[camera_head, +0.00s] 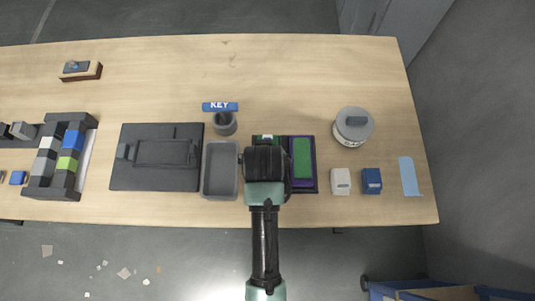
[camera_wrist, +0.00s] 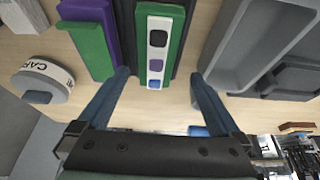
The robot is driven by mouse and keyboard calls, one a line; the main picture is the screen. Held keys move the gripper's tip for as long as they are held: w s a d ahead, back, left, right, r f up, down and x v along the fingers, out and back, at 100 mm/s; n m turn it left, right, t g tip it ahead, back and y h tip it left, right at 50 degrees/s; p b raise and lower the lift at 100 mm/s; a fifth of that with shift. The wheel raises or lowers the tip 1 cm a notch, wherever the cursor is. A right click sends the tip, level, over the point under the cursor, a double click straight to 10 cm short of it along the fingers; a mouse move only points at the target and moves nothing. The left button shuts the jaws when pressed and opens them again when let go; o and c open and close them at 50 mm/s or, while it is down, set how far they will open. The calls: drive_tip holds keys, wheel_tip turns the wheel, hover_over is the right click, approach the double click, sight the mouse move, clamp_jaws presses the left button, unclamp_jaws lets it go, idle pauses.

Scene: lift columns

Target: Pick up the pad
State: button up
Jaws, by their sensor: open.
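My gripper (camera_wrist: 159,76) is open and seems empty, over this strip. My arm hides its fingertips in the head view.
A grey bin (camera_head: 207,183) and a black case (camera_head: 120,180) stand left of my gripper. A small dark cup (camera_head: 225,127) and a blue KEY sign (camera_head: 220,106) are behind. A round lidded tin (camera_head: 353,133) and white (camera_head: 340,183) and blue (camera_head: 372,184) blocks are right.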

sight(275, 137)
drive_tip(key=x, duration=0.3)
drive_tip(key=shift+w+d+f+p, duration=0.1)
drive_tip(key=shift+d+f+p, duration=0.2)
drive_tip(key=shift+p, duration=0.1)
drive_tip(key=shift+w+f, duration=0.25)
drive_tip(key=shift+f, duration=0.45)
drive_tip(key=shift+r, duration=0.1)
clamp_jaws()
